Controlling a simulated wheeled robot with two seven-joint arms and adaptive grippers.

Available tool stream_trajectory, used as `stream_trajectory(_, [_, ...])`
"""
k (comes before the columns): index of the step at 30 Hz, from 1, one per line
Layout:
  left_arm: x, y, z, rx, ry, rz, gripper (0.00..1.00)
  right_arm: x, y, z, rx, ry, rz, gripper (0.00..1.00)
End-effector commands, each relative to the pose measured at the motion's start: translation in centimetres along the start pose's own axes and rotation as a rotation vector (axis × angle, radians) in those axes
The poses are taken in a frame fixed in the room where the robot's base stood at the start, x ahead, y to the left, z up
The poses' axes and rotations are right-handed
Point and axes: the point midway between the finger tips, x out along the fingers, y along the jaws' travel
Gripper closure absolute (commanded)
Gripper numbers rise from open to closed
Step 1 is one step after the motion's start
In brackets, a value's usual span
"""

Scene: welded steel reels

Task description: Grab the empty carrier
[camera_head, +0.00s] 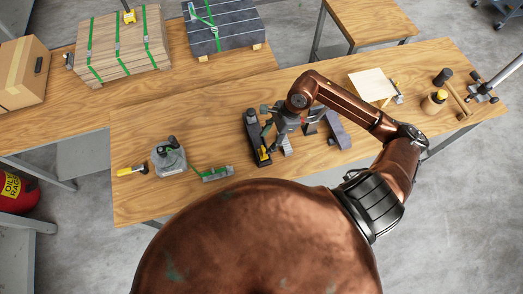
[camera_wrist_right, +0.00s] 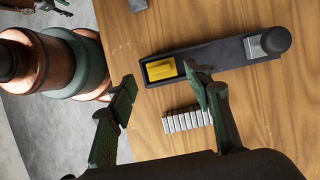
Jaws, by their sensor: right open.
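A long black holder (camera_head: 256,138) lies on the table, with a yellow block at one end. In the right wrist view this black holder (camera_wrist_right: 220,56) has a round knob at its other end, and the yellow block (camera_wrist_right: 160,69) sits in its slot. I cannot tell for sure which thing is the empty carrier. My right gripper (camera_head: 272,122) is open over the holder. In the right wrist view its fingers (camera_wrist_right: 158,77) stand apart near the yellow block, with nothing visibly gripped. My left gripper is not in view.
A row of small silver pieces (camera_wrist_right: 187,120) lies beside the holder. A dark grey bar (camera_head: 339,130) lies right of my gripper. A grey device (camera_head: 168,160) and a green-and-grey tool (camera_head: 215,173) lie left. A pale board (camera_head: 372,86) and mallet (camera_head: 458,100) are right.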

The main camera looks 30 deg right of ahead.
Motion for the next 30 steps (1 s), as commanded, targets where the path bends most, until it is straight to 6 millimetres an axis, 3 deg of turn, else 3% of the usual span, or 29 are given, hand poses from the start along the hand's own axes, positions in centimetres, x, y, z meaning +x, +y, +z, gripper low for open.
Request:
stream_trajectory(15, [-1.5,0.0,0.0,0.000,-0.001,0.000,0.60,6.2,0.2,-0.3,0.004,-0.007,0.001,0.54])
stream_trajectory(23, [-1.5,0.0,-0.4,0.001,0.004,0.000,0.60,6.5,0.1,-0.3,0.001,-0.005,0.001,0.54])
stream_trajectory(30, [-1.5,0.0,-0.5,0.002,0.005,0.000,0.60,6.5,0.1,-0.2,0.001,-0.005,0.001,0.69])
